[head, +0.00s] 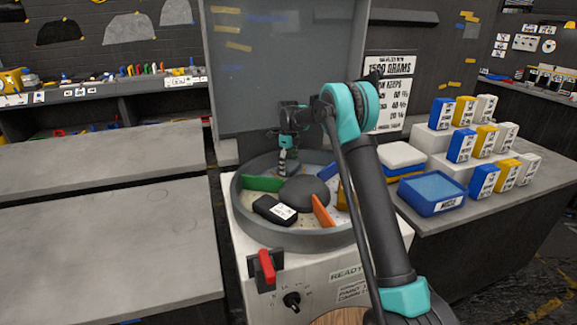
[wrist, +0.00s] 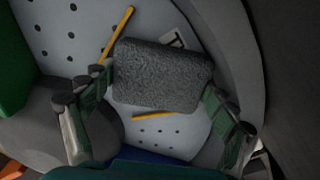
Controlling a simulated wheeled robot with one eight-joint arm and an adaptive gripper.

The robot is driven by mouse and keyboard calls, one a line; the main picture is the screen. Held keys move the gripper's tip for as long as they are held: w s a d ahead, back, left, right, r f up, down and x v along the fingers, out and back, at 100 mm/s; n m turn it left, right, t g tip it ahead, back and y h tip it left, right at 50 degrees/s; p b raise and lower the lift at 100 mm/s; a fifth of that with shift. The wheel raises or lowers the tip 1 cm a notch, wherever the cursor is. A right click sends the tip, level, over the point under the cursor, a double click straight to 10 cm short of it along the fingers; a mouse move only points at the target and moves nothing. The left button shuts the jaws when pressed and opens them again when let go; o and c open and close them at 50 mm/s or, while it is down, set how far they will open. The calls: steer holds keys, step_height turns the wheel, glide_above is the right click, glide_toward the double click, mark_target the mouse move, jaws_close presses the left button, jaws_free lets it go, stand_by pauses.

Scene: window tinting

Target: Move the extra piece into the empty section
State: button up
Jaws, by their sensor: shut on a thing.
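A round grey tub (head: 237,203) has a dark dome (head: 304,191) at its centre and coloured dividers. My gripper (head: 284,168) is low in the back section, between the green divider (head: 262,183) and the blue divider (head: 328,172). In the wrist view my gripper (wrist: 160,115) is shut on a dark grey, rough-faced block (wrist: 160,75), with a finger at each side. The block is hard to make out in the head view. A black block with a white label (head: 273,209) lies in the front section, between the green and orange (head: 323,211) dividers. My arm hides part of the right side.
A yellow divider (head: 344,197) shows beside my arm. Yellow strips (wrist: 117,35) lie on the perforated floor in the wrist view. A blue tray (head: 432,207) and small boxes (head: 462,145) stand on the right counter. The left tables (head: 100,230) are bare.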

mark_target(289, 164)
steer(key=o, duration=0.9)
step_height(289, 164, up, 12)
steer(key=shift+r, duration=0.15)
